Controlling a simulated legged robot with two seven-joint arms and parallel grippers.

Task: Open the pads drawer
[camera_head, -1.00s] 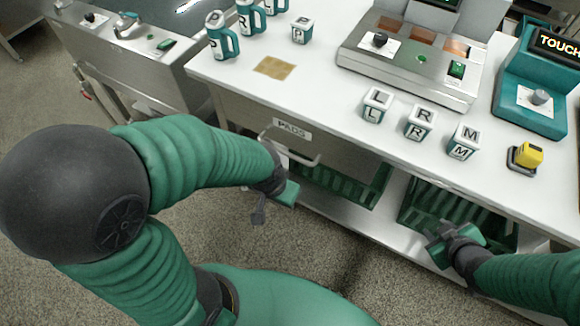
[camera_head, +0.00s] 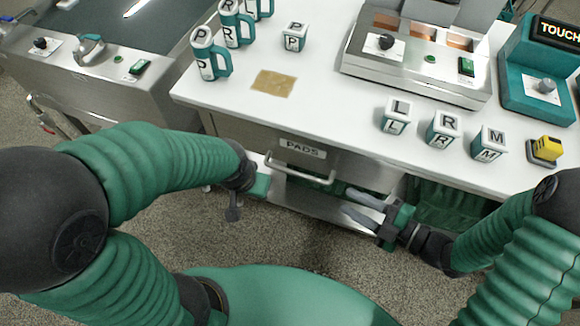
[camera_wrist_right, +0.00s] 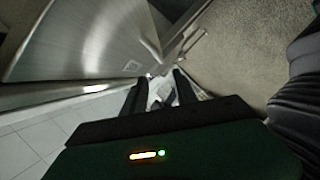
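The pads drawer (camera_head: 240,131) has a metal front under the white counter, with a "PADS" label (camera_head: 303,149) and a bar handle (camera_head: 300,178). Its front looks flush under the counter edge, so it appears shut. My right gripper (camera_head: 346,200) is open and empty, its two fingers pointing left toward the handle's right end, apart from it. In the right wrist view, both dark fingers (camera_wrist_right: 160,82) show with a gap between them, and a shiny bar shows beyond. My left gripper (camera_head: 236,206) is left of the handle, apart from it; its finger opening is unclear.
The white counter (camera_head: 330,115) holds mugs (camera_head: 212,55), a P cube (camera_head: 295,37), lettered cubes (camera_head: 443,130), a gold mat (camera_head: 274,83), a metal control unit (camera_head: 415,75) and a yellow-topped button (camera_head: 547,148). A green crate (camera_head: 440,200) sits below. Floor before the drawer is open.

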